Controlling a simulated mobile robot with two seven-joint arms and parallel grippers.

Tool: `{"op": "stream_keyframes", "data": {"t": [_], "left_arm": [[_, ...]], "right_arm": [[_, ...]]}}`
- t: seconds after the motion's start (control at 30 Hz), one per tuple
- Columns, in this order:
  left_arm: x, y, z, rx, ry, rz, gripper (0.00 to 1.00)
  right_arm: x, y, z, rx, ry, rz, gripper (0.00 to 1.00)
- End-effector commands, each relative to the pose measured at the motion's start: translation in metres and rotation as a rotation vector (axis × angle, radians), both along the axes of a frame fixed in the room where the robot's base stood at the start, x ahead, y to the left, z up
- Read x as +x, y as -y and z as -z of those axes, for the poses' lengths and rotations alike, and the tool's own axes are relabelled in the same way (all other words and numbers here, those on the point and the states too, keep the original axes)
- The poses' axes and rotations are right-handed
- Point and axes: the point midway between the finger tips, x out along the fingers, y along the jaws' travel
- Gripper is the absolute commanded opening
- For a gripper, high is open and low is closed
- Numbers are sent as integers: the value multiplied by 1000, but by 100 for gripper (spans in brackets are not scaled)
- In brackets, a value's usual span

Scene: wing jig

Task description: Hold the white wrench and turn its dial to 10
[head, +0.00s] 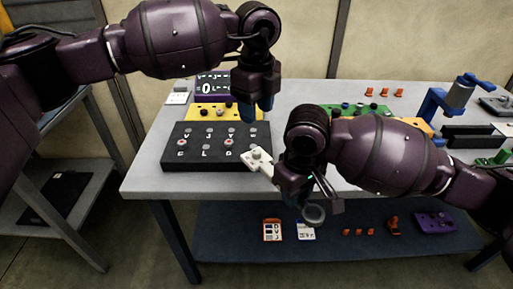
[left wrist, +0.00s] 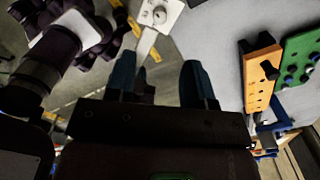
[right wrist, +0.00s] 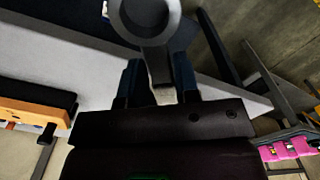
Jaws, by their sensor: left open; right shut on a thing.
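The white wrench (head: 258,158) is held in the air over the table's front edge by my right gripper (head: 305,192), which is shut on its handle. The wrench's grey ring end (head: 314,214) sticks out below that gripper and shows large in the right wrist view (right wrist: 150,18). Its white dial head (left wrist: 158,14) points up-left, with a round knob on its face; the dial's reading is too small to tell. My left gripper (head: 257,108) is open and empty, above and behind the dial head, apart from it. In the left wrist view the dial lies beyond its fingertips (left wrist: 160,72).
A black board (head: 214,158) with lettered knobs lies left of the wrench. A yellow block (head: 212,112) and a small display (head: 214,87) stand behind it. Green and orange boards (left wrist: 262,78) and a blue clamp stand (head: 452,98) are at right. A lower shelf (head: 240,243) holds small parts.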

Motion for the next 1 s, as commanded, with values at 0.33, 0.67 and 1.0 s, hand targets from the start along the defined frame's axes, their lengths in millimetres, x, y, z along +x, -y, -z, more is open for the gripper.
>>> {"op": "stream_keyframes", "data": {"t": [0.33, 0.67, 1.0], "left_arm": [[-1, 0, 51, 0, -3, 0, 48], [0, 0, 100, -2, -2, 0, 48], [0, 0, 116, -2, -1, 0, 48]], "right_arm": [[0, 0, -1, 1, 2, 0, 0], [0, 0, -1, 1, 2, 0, 0], [0, 0, -1, 1, 2, 0, 0]]}}
